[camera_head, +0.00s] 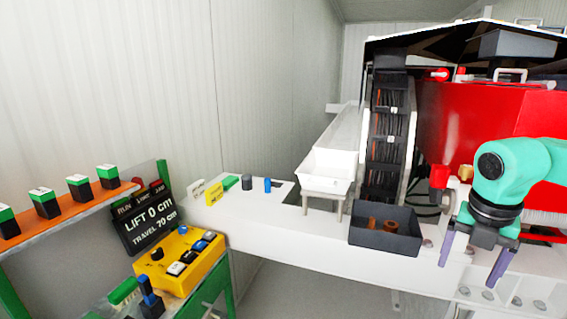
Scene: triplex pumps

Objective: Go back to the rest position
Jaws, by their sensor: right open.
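My right gripper (474,268) is at the right of the head view, at the end of my teal and black arm. Its two purple-grey fingers point down and stand wide apart, with nothing between them. It is over the front edge of the white bench (300,238), to the right of a dark open tray (372,238). My left gripper is not in the view.
The dark tray holds brown ring-like parts (390,226). A red machine (470,120) stands behind my right arm. A white chute (325,170) ends behind the tray.

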